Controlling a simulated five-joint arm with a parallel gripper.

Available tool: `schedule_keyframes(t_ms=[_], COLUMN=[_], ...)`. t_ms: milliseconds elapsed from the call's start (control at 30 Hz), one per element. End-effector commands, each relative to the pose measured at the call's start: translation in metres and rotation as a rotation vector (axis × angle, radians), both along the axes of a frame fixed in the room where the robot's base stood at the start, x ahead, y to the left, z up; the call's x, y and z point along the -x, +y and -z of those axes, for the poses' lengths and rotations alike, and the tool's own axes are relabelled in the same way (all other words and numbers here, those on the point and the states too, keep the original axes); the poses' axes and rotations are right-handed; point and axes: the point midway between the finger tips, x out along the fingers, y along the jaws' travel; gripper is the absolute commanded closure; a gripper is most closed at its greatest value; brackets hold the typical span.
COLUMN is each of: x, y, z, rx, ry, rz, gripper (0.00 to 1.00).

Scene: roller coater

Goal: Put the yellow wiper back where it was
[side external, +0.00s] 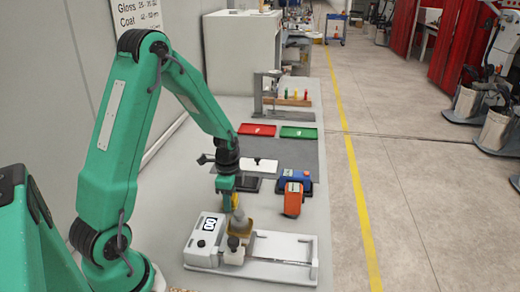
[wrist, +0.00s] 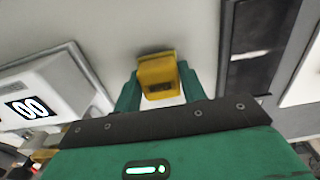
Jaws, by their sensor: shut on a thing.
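My gripper (wrist: 158,88) is shut on the yellow wiper (wrist: 157,72), which sits between the two green fingers in the wrist view. In the side view my gripper (side external: 226,192) points down just behind the white roller coater (side external: 205,243), which has a small display reading 00. The yellow wiper shows only partly there, at and below the fingers. I cannot tell whether it touches the table.
A dark device (side external: 247,183) and a white plate (side external: 260,165) lie behind my gripper. An orange device (side external: 293,199) and a blue device (side external: 294,179) stand to the right. Red (side external: 257,130) and green (side external: 298,132) trays lie farther back. The coater's long bed (side external: 285,258) extends right.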

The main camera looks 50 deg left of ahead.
Motion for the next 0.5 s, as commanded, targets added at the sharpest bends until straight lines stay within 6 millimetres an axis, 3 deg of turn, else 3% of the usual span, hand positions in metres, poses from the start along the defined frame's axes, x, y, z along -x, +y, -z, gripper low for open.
schedule_keyframes(t_ms=[467,500], x=[0.0001,0.0], y=[-0.0001,0.0], z=[0.0059,0.0057], rx=[0.001,0.0], ry=[0.001,0.0], rz=[0.0,0.0], gripper=[0.8,0.53])
